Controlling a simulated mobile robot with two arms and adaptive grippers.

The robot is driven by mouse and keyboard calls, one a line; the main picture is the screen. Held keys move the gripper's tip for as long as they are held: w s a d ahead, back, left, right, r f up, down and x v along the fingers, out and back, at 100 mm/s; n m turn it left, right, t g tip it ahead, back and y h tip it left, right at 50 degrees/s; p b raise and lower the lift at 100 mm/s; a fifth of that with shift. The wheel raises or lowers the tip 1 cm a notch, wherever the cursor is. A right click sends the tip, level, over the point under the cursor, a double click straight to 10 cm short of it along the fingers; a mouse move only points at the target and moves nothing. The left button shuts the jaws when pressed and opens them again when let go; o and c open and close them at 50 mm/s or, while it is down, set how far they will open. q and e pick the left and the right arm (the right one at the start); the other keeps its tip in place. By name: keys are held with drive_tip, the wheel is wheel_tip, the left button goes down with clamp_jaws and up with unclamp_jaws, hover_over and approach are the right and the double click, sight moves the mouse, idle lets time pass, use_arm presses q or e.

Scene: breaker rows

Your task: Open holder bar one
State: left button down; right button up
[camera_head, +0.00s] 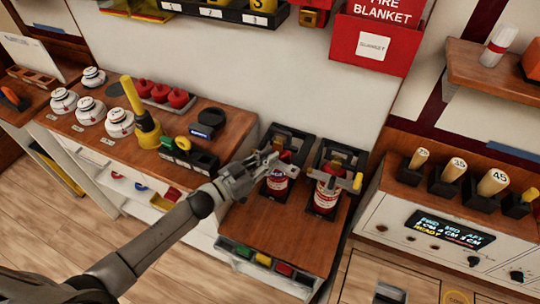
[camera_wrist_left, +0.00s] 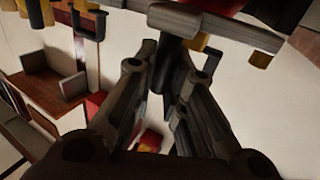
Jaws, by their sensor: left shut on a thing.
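Two dark holders stand side by side on the wooden counter, each with a red extinguisher with a white label: the left extinguisher (camera_head: 276,183) and the right extinguisher (camera_head: 326,197). In the left wrist view, the fingers (camera_wrist_left: 178,55) close around a dark piece of the bar (camera_wrist_left: 185,20). My right gripper is not in view.
A yellow tool (camera_head: 146,130) and a black case with coloured items (camera_head: 188,158) stand left of the holders. A console (camera_head: 440,230) with wooden-handled pieces stands at the right. A red fire blanket box (camera_head: 374,42) hangs above.

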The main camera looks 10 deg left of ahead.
use_arm(q)
drive_tip(key=shift+s+a+m+g+h, duration=0.3)
drive_tip(key=shift+m+g+h, duration=0.4)
drive_tip(key=shift+h, duration=0.2)
drive_tip(key=c, duration=1.5)
unclamp_jaws()
drive_tip(key=shift+o, duration=0.2)
drive_tip(key=v, duration=1.2)
